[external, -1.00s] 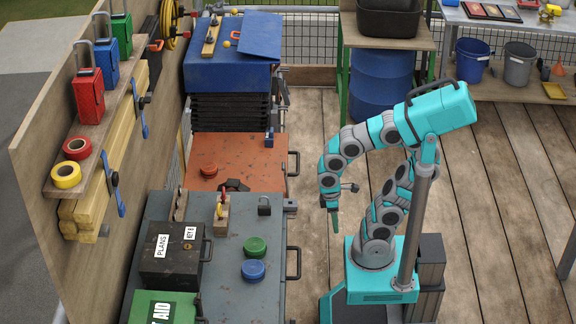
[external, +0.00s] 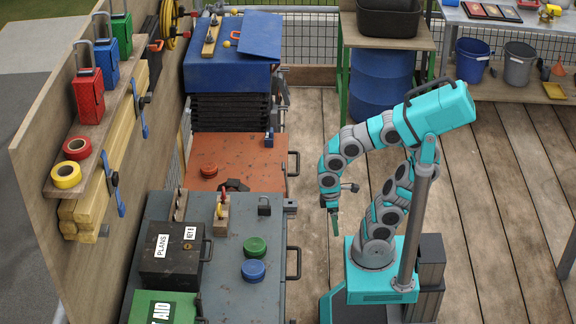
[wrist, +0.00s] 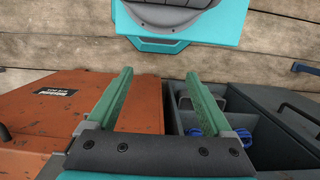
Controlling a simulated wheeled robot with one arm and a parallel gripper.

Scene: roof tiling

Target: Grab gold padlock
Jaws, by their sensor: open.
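No thing that I can surely call the gold padlock shows. A small gold-coloured item (external: 551,9) lies on the far right table in the external view, too small to make out. A dark padlock (external: 264,206) stands on the grey cabinet top. Large red (external: 89,96), blue (external: 106,63) and green (external: 121,35) padlocks stand on the left wall shelf. My gripper (external: 335,222) hangs in the air right of the cabinets, pointing down. In the wrist view my gripper (wrist: 160,82) has its two green fingers wide apart, with nothing between them.
An orange cabinet (wrist: 50,105) and a dark compartmented container (wrist: 245,110) with blue items lie below my fingers in the wrist view. The black PLANS box (external: 172,258) and green (external: 256,246) and blue (external: 253,270) round items are on the grey cabinet. Wooden floor (external: 500,200) is clear.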

